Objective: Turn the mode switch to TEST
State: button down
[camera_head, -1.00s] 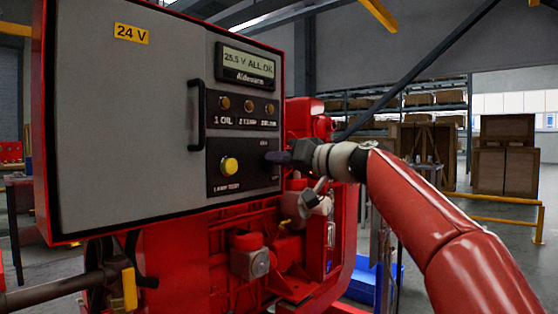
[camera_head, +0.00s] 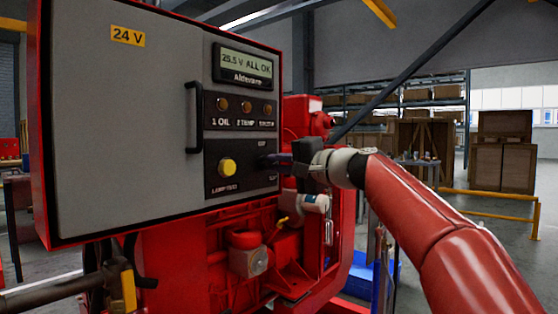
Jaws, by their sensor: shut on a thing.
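The mode switch sits on the lower right of the dark switch plate (camera_head: 236,184), right of the yellow lamp test button (camera_head: 227,168). My gripper (camera_head: 270,160) comes in from the right and is shut on the switch knob. The dark fingers hide most of the knob, so I cannot tell which position it points to. Small labels above and below the knob are too blurred to read surely.
The grey control cabinet (camera_head: 120,140) has a black handle (camera_head: 194,115) left of the switch plate. Its display (camera_head: 245,63) reads "25.5 V ALL OK". Three indicator lamps (camera_head: 245,107) sit above the switch. The red engine (camera_head: 250,260) stands below.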

jog(key=shift+f+m, duration=0.1)
jog(key=shift+m, duration=1)
jog(key=c, duration=1.5)
grip_release()
jog(key=b+v, duration=0.1)
jog(key=v, duration=0.6)
jog(key=shift+s+d+b, duration=0.2)
jog(key=shift+d+b, duration=0.15)
jog(key=shift+b, duration=0.05)
